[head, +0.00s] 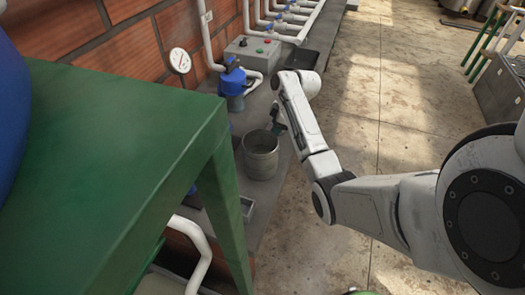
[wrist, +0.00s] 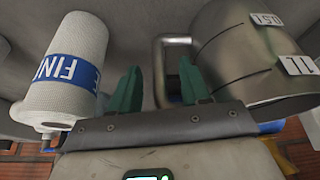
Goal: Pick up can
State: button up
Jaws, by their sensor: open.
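The can is a grey metal cylinder, open at the top, standing on the grey ledge (head: 270,205) in the head view (head: 261,160). In the wrist view a metal can (wrist: 240,45) with a side handle (wrist: 160,75) and volume labels fills the upper right. My gripper (wrist: 158,68) is open, with green fingers. The handle shows between the two fingers in the picture; I cannot tell whether they touch it. In the head view my gripper (head: 277,125) is just beyond the can and small, partly hidden by my arm.
A white cone-shaped piece (wrist: 70,65) with a blue "FINE" band is left of the fingers. A blue valve (head: 232,78), a gauge (head: 180,60) and a control box (head: 252,50) stand behind. A green table (head: 110,150) is close on the left.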

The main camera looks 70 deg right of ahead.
jog(key=shift+x, duration=0.95)
grip_shut()
jog(key=shift+r, duration=0.1)
